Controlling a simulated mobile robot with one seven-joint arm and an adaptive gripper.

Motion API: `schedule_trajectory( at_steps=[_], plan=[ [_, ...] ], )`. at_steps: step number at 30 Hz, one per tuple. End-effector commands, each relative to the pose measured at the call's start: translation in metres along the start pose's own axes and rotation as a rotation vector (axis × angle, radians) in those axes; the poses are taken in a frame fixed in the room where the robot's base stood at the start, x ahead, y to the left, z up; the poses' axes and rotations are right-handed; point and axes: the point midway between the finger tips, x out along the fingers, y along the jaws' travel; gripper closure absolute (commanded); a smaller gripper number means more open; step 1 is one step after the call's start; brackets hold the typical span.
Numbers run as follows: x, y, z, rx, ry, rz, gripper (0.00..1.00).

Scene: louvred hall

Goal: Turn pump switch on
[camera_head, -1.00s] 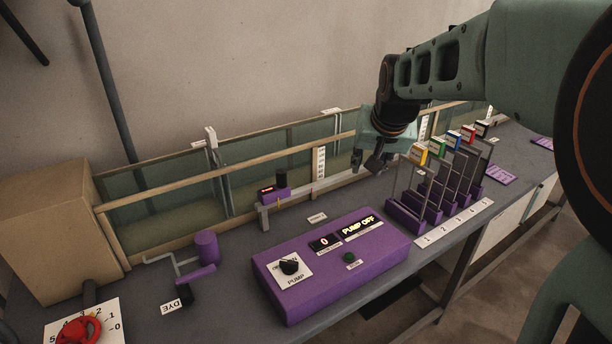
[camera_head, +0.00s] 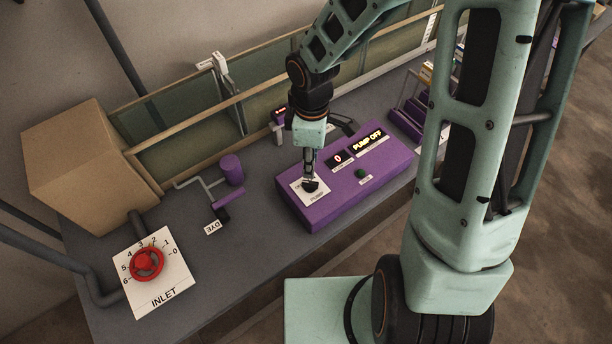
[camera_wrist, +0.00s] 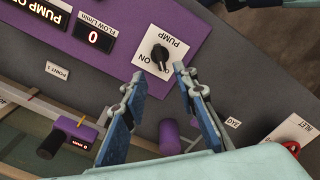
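The head view shows the knob (camera_head: 311,186) just below my gripper (camera_head: 309,172). In the wrist view my gripper (camera_wrist: 158,78) is open, its two blue-padded fingers apart with nothing between them. The knob lies just past the fingertips; I cannot tell whether they touch it.
A flow readout (camera_head: 338,158) shows 0, and a small green button (camera_head: 361,173) is on the box. A purple dye part (camera_head: 232,170) and the red inlet wheel (camera_head: 146,262) stand to the left. A glass-walled flume (camera_head: 200,110) runs behind.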

Motion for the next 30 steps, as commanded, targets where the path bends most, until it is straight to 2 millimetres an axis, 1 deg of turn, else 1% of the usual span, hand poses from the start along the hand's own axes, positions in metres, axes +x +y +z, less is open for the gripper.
schedule_trajectory(
  at_steps=[11,12,18,21,27,30],
  plan=[
    [0.052,-0.002,0.0,0.0,-0.002,-0.004,0.73],
    [0.061,-0.001,0.0,0.001,-0.001,-0.001,0.73],
    [0.091,0.0,0.0,0.003,-0.001,0.0,0.73],
    [0.085,0.0,0.0,0.003,0.0,0.001,0.73],
    [0.093,0.0,0.0,0.003,-0.001,0.001,0.73],
    [0.093,0.0,0.0,0.003,0.0,0.001,0.73]
  ],
)
